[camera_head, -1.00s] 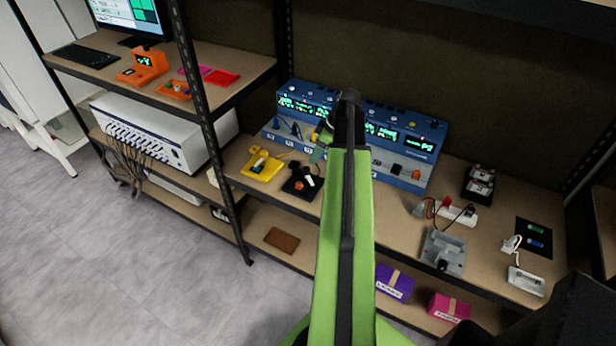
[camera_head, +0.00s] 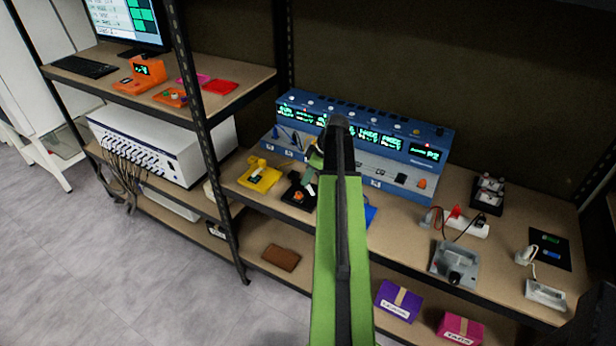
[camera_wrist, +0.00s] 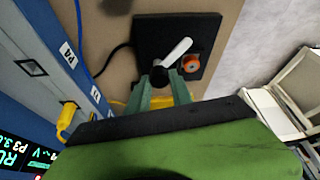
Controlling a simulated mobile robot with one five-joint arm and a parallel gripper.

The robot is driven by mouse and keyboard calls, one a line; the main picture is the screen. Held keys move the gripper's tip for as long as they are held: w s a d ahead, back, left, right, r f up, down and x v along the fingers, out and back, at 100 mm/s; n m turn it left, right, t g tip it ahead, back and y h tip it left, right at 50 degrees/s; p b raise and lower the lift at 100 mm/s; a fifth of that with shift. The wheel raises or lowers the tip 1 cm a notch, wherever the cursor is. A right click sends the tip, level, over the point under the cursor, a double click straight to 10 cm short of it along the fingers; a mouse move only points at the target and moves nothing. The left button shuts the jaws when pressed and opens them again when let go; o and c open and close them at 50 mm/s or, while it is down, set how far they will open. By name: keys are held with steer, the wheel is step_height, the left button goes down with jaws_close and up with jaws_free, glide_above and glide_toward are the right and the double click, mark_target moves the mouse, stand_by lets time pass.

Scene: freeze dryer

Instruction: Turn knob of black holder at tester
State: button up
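The black holder (camera_wrist: 150,35) lies on the shelf and fills the upper middle of the wrist view. It carries a white lever (camera_wrist: 178,52) with a dark round end and a small orange knob (camera_wrist: 191,63). In the head view the black holder (camera_head: 290,193) sits in front of the blue tester (camera_head: 400,128), partly hidden by my arm. My green gripper (camera_wrist: 160,82) points at the holder's near edge. Its two fingers are apart, with the lever's dark round end seen between their tips. Whether they touch it I cannot tell. The orange knob is right of the fingers.
A yellow holder (camera_head: 263,178) stands just left of the black one. A blue item (camera_head: 370,215) shows right of my arm. A grey device (camera_head: 455,264) and a white power strip (camera_head: 470,227) are further right. A black shelf post (camera_head: 215,160) stands at left.

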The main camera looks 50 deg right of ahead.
jaws_close()
steer(key=m, duration=0.2)
steer(key=m+h, duration=0.1)
steer(key=m, duration=0.1)
steer(key=shift+s+a+m+t+h, duration=0.1)
steer(key=shift+a+m+t+h, duration=0.1)
steer(key=shift+m+t+h, duration=0.1)
steer(key=m+h, duration=0.2)
steer(key=m, duration=0.3)
steer(key=shift+m, duration=0.3)
stand_by(0.4)
steer(key=o, duration=0.5)
jaws_free()
steer(key=shift+o, duration=0.2)
